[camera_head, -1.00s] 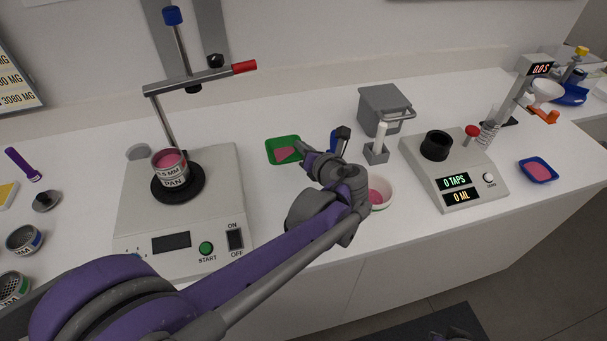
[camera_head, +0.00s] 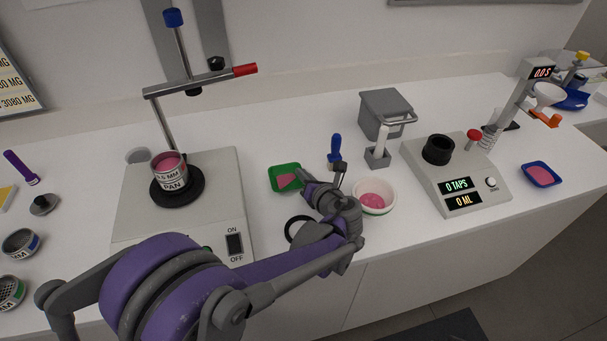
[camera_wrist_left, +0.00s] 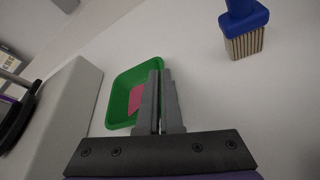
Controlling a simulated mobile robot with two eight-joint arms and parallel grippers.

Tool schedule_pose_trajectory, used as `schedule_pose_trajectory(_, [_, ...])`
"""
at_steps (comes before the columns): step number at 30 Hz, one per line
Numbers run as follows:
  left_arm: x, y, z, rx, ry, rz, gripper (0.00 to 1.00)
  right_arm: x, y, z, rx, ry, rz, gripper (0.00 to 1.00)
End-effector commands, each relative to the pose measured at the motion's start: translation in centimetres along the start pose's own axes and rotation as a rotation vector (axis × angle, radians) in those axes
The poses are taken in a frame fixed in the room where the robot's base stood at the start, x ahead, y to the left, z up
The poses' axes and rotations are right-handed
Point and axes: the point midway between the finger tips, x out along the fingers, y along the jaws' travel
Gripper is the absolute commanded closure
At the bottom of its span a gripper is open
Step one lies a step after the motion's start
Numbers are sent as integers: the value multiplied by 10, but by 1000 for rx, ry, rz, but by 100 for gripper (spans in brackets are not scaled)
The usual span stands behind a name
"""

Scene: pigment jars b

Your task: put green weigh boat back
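My left gripper (camera_head: 305,177) is at the boat's right edge. In the wrist view its fingers (camera_wrist_left: 162,78) are close together over the boat's right wall, shut on it. I cannot tell whether the boat is clear of the counter. My right gripper is out of view.
A white bowl (camera_head: 389,193) with pink powder stands right of my gripper. A blue-handled brush (camera_head: 335,149) and a grey stand (camera_head: 378,157) are behind it. Counter behind the boat is clear.

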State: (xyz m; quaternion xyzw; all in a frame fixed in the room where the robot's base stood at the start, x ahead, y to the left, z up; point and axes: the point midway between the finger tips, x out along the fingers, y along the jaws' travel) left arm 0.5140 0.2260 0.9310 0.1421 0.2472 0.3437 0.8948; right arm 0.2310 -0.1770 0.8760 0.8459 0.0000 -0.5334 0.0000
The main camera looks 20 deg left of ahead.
Motion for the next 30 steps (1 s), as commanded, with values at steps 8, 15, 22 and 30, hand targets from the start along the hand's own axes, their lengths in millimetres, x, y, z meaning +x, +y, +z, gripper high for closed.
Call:
schedule_pose_trajectory(8, [0, 0, 0, 0, 0, 0, 68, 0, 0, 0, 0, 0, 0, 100])
schedule_pose_trajectory(15, [-1, 1, 2, 0, 0, 0, 68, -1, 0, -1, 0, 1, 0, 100])
schedule_pose_trajectory(22, [-33, 0, 2, 1, -2, -4, 68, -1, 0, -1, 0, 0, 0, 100])
schedule_pose_trajectory(30, [-91, 0, 2, 1, -1, -4, 68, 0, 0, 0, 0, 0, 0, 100])
